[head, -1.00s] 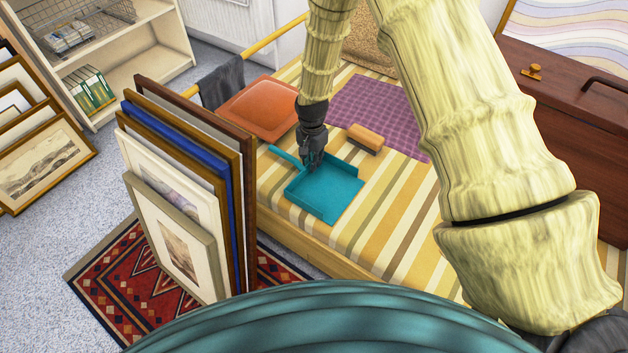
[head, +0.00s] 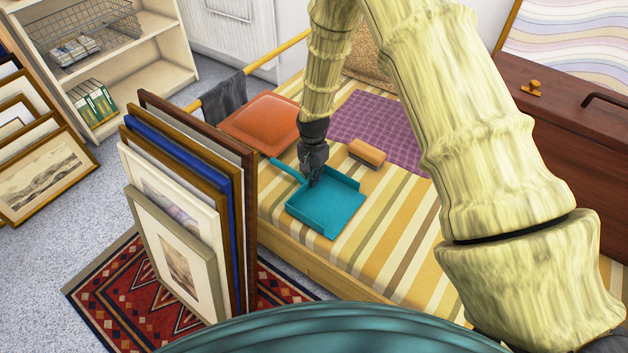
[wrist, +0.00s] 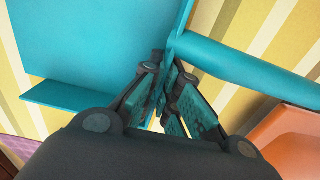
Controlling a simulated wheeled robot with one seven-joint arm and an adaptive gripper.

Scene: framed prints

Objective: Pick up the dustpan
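The teal dustpan (head: 330,208) lies on the striped bed cover, its handle (head: 287,170) pointing to the upper left. In the wrist view the pan (wrist: 85,45) fills the upper left and the handle (wrist: 250,70) runs off to the right. My gripper (head: 313,183) is at the pan's handle end. In the wrist view its fingers (wrist: 168,78) are drawn close together on the pan's wall beside the handle joint. The exact contact is partly hidden by the fingers. The pan looks to be resting on the cover.
A wooden block, perhaps a brush (head: 367,153), lies just beyond the pan. An orange cushion (head: 260,122) and purple cloth (head: 375,125) lie behind. Upright framed prints (head: 175,225) stand close at the left. A dark red chest (head: 575,150) stands at the right.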

